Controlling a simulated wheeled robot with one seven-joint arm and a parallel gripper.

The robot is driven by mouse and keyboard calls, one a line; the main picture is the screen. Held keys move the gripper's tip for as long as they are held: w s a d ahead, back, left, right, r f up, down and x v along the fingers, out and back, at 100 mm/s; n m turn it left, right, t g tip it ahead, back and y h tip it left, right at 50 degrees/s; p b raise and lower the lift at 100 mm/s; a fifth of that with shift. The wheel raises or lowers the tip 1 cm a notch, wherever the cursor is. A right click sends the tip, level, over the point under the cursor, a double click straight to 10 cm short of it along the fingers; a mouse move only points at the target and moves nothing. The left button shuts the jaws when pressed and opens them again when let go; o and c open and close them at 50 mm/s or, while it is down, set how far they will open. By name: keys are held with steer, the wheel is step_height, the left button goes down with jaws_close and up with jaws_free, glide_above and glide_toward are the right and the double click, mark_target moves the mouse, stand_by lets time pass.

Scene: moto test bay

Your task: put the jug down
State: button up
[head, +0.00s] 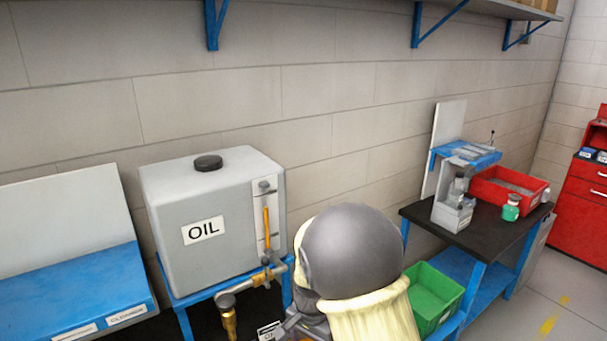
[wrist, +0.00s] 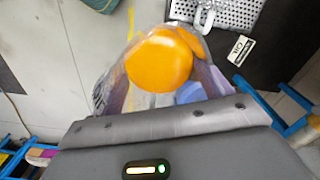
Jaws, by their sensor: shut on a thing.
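The jug (wrist: 158,62) shows in the wrist view from above as a clear vessel with a round orange surface inside, seemingly oil. My gripper (wrist: 160,84) is shut on it, with a finger along each side. The jug is held beside the dark stand top, over or near the grey floor; its height and whether its base touches anything cannot be told. In the head view my arm covers most of the gripper and the jug.
A grey oil tank (head: 215,240) with a brass tap (head: 229,322) stands on a blue frame. A perforated metal tray (wrist: 232,12) and a small label (wrist: 240,48) are on the dark stand top (wrist: 285,45). A green crate (head: 432,295) and a black-topped bench (head: 480,232) stand right.

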steer(key=shift+d+f, duration=0.3)
steer(key=w+d+f+n+b, duration=0.1)
steer(key=d+f+n+b, duration=0.2)
steer(key=f, duration=1.1)
steer(key=w+d+f+n+b, duration=0.1)
steer(key=d+f+n+b, duration=0.2)
steer(key=d+f+b, duration=0.4)
steer(key=d+f, duration=0.3)
steer(key=f, duration=0.4)
steer(key=shift+n, duration=0.4)
steer(key=shift+w, duration=0.15)
steer(key=shift+a, duration=0.1)
steer(key=shift+d, duration=0.25)
steer(key=shift+a, duration=0.1)
